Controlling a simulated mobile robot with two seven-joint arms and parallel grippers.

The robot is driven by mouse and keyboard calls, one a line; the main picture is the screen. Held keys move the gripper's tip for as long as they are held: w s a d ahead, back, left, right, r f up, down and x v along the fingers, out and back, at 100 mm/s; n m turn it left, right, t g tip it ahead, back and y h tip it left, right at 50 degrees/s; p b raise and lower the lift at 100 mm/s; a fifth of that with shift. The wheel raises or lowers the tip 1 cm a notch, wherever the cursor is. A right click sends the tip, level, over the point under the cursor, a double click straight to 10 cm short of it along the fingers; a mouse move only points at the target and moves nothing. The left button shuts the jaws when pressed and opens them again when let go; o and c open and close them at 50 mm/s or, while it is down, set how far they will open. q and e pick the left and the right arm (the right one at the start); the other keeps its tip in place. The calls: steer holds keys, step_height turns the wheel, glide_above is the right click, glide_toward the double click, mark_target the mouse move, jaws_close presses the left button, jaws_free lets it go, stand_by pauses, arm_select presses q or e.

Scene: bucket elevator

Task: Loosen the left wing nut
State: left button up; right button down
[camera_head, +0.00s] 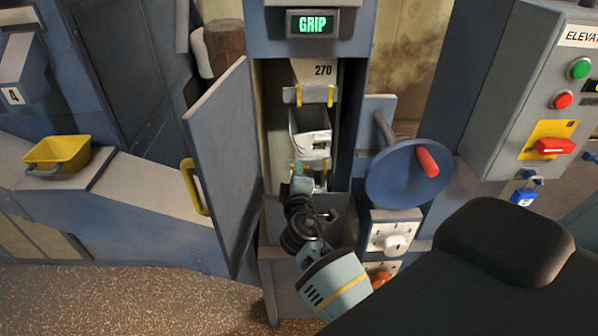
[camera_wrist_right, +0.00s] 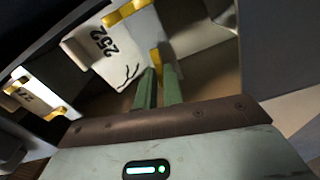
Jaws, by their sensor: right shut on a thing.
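A white bucket labelled 252 sits in the open elevator shaft; it shows in the head view (camera_head: 310,125) and the right wrist view (camera_wrist_right: 90,55), where dark cracks mark its face. My right gripper (camera_head: 299,168) reaches into the shaft at the bucket's lower front. In the wrist view its two green fingers (camera_wrist_right: 160,88) are shut on the yellow left wing nut (camera_wrist_right: 157,58). The fingers hide part of this nut. The other yellow wing nut (camera_wrist_right: 124,12) is apart from the fingers and also shows in the head view (camera_head: 323,167). My left gripper is out of view.
An open door (camera_head: 222,160) with a yellow handle stands left of the shaft. A blue handwheel (camera_head: 405,180) with a red knob is at right. Bucket 270 (camera_head: 312,72) hangs above. A display (camera_head: 312,24) reads GRIP. A yellow bucket (camera_head: 58,153) sits far left.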

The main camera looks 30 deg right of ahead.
steer(key=shift+r+n, duration=0.1)
steer(key=shift+n, duration=0.7)
steer(key=c, duration=1.5)
jaws_free()
steer(key=v, duration=0.7)
steer(key=shift+s+a, duration=0.2)
steer(key=shift+s, duration=0.15)
